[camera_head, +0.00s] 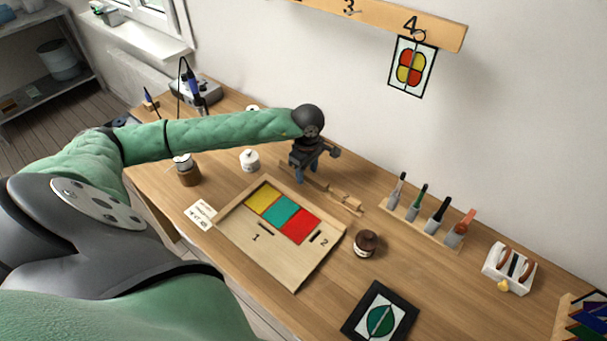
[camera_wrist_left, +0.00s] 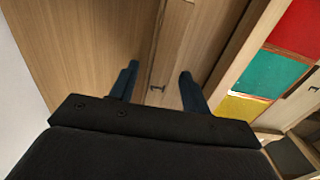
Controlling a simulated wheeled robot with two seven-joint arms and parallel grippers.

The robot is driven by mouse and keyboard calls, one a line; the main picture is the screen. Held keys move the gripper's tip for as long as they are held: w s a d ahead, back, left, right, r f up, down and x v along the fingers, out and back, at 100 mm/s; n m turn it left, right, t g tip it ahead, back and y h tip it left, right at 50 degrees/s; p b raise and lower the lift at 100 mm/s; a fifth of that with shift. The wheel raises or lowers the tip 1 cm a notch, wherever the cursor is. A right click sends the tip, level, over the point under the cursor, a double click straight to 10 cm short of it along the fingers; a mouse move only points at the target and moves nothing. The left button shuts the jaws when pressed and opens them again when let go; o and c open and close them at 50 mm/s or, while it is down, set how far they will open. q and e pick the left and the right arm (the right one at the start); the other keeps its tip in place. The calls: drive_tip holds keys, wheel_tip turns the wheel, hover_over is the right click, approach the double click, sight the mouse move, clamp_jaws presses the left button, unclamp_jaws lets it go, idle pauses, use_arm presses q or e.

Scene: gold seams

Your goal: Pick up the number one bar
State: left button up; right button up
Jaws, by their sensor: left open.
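A narrow light wooden bar (camera_head: 318,184) lies on the desk just behind the tray, partly hidden by my left gripper. In the left wrist view, a wooden bar (camera_wrist_left: 171,50) runs between the fingers and carries a small dark mark that looks like a 1. My left gripper (camera_head: 306,174) is open, pointing down over the bar's left part. Its two blue fingers (camera_wrist_left: 158,78) stand apart on either side of the bar, with nothing clamped. I cannot tell how far the fingertips are above the desk. My right gripper is not in view.
A wooden tray (camera_head: 297,283) with yellow, teal and red panels and labels 1 and 2 lies in front. A brown jar (camera_head: 366,243) stands to its right, a white pot (camera_head: 250,160) to its left. A brush rack (camera_head: 424,226) stands farther right.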

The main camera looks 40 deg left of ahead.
use_arm(q)
drive_tip(key=shift+c, duration=0.5)
clamp_jaws()
